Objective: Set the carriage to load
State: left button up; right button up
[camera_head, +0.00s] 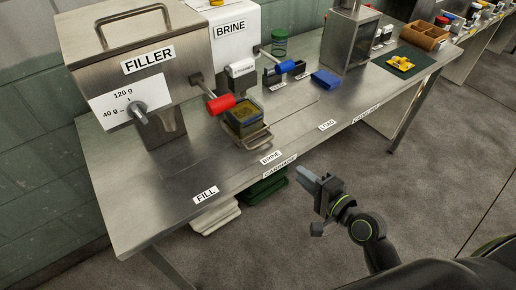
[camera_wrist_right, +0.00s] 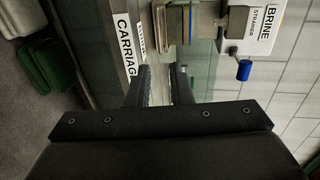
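The carriage (camera_head: 252,138), a metal tray with a looped front handle, stands behind the BRINE label (camera_head: 271,157) on the bench. It holds a square glass container (camera_head: 245,117) with yellowish-green contents. The LOAD label (camera_head: 327,125) is further right along the front edge, and the FILL label (camera_head: 206,196) is to the left. My right gripper (camera_head: 314,202) is in front of the bench, apart from the carriage. In the right wrist view, its fingers (camera_wrist_right: 160,88) are spread with nothing between them; the carriage handle (camera_wrist_right: 159,25) shows beyond them. My left gripper is not in view.
The FILLER machine (camera_head: 140,60) with a red-ended lever (camera_head: 220,104) is at left. The BRINE unit (camera_head: 232,40) stands behind the carriage. A blue block (camera_head: 326,80) and a dark mat (camera_head: 405,62) with yellow pieces are right. Green and white bins (camera_head: 264,189) sit below the bench.

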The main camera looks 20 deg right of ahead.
aim_at(266, 153)
jog(key=p+x, duration=0.1)
jog(key=x, duration=1.6)
jog(key=shift+d+f+p, duration=0.1)
jog(key=shift+d+p, duration=0.05)
jog(key=shift+p, duration=0.25)
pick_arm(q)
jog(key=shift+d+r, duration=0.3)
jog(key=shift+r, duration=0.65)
pick_arm(e)
jog(key=shift+c, duration=0.5)
grip_shut()
